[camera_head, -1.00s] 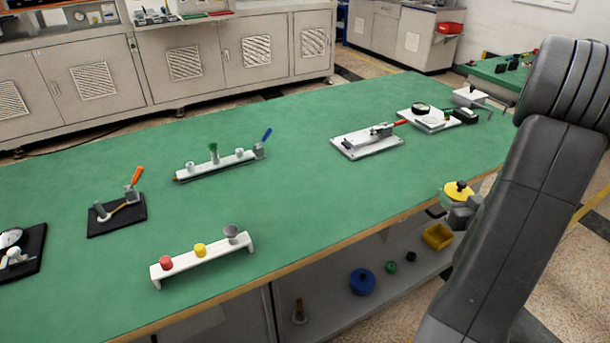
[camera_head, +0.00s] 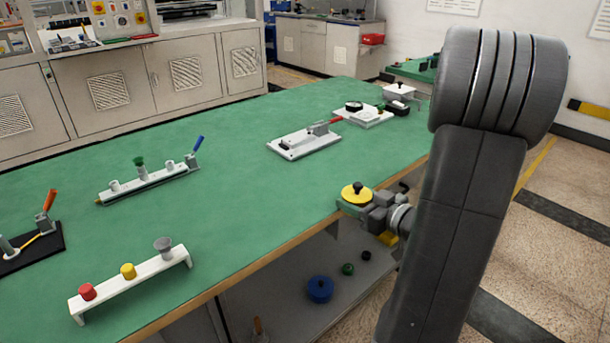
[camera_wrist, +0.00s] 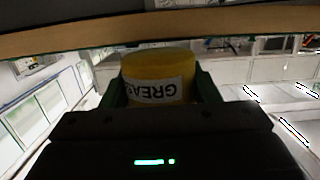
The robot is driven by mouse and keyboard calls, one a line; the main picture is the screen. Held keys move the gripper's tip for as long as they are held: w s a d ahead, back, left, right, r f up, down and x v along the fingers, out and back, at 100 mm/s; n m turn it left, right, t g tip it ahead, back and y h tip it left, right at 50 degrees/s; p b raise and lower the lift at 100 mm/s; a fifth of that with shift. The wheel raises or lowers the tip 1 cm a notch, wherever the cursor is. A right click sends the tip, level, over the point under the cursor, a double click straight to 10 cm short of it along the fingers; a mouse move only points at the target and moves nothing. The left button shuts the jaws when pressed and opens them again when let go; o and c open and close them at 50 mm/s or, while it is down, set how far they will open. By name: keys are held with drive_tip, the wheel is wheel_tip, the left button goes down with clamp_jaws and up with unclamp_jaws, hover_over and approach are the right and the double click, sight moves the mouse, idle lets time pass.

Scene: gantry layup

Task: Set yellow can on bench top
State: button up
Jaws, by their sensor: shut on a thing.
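The yellow can (camera_head: 356,193) has a round yellow lid with a dark knob and shows at the bench's front edge in the head view. In the wrist view the yellow can (camera_wrist: 158,77) carries a white label reading "GREAS". My gripper (camera_head: 374,212) is shut on it, with a finger on each side in the wrist view (camera_wrist: 160,90). The green bench top (camera_head: 250,220) has a wooden front edge, which crosses the top of the wrist view. I cannot tell whether the can is clear of that edge.
A white rack with red and yellow caps (camera_head: 135,285) stands front left. A white plate with a red-handled clamp (camera_head: 304,143) lies behind the can. The shelf below holds a blue pot (camera_head: 320,289) and a green knob (camera_head: 347,269). Bench top between rack and can is clear.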

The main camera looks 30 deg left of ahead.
sight(314, 184)
drive_tip(key=x, duration=0.5)
drive_tip(key=r+b+x, duration=0.1)
drive_tip(key=x, duration=0.4)
drive_tip(key=r+x, duration=0.1)
drive_tip(key=x, duration=0.4)
drive_tip(key=shift+w+a+r+b, duration=0.15)
drive_tip(key=shift+r+b, duration=0.05)
drive_tip(key=shift+b, duration=0.2)
drive_tip(key=shift+f, duration=0.15)
drive_tip(key=shift+d, duration=0.2)
drive_tip(key=shift+f+b, duration=0.15)
drive_tip(key=shift+b, duration=0.15)
drive_tip(key=o, duration=1.4)
drive_tip(key=shift+o, duration=0.2)
